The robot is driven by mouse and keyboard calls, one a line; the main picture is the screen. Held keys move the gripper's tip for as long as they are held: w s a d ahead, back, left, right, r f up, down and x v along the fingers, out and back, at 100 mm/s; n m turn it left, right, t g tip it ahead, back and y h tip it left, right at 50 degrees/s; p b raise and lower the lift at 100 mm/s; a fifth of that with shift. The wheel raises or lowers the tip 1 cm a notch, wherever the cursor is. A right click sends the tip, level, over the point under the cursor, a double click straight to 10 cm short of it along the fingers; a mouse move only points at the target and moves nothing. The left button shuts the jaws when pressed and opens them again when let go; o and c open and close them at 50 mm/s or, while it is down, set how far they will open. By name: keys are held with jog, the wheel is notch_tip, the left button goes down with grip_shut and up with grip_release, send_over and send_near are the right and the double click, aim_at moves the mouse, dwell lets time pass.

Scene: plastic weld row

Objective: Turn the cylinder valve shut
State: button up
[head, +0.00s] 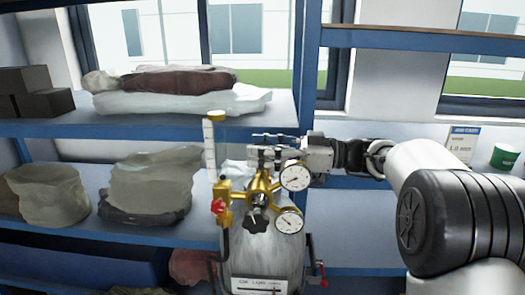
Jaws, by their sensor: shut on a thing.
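A grey gas cylinder (262,255) with a label low on its front stands at the middle of the head view. A brass regulator (260,185) sits on top, with a black star knob (257,220) and two round gauges, an upper one (296,177) and a lower one (289,222). My gripper (267,153) reaches in from the right, above the regulator and behind the upper gauge. It is shut on the cylinder valve at the top, which the jaws largely hide. How far the valve is turned cannot be told.
A clear flow tube (210,146) and a red knob (218,207) stand close left of the regulator. Blue-edged shelves hold sacks (150,186) and dark boxes (28,92). A green cup (504,156) and a small sign (461,142) are at right.

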jog(key=shift+f+t+b, duration=0.15)
jog(key=shift+t+b, duration=0.15)
jog(key=shift+b, duration=0.4)
jog(key=shift+c, duration=0.3)
jog(key=shift+f+m+t+b, duration=0.1)
jog(key=shift+m+t+b, duration=0.2)
jog(key=shift+b, duration=0.4)
jog(key=m+t+b, duration=0.1)
jog(key=t+b, duration=0.1)
jog(key=b, duration=0.2)
jog(key=shift+h, duration=0.3)
jog(key=m+t+h+b, duration=0.1)
jog(key=m+t+b, duration=0.1)
jog(key=b, duration=0.3)
jog(key=shift+t, duration=0.3)
jog(key=shift+m+t+h+b, duration=0.3)
jog(key=shift+m+t+b, duration=0.2)
jog(key=shift+b, duration=0.2)
jog(key=shift+r, duration=0.2)
jog(key=o, duration=1.1)
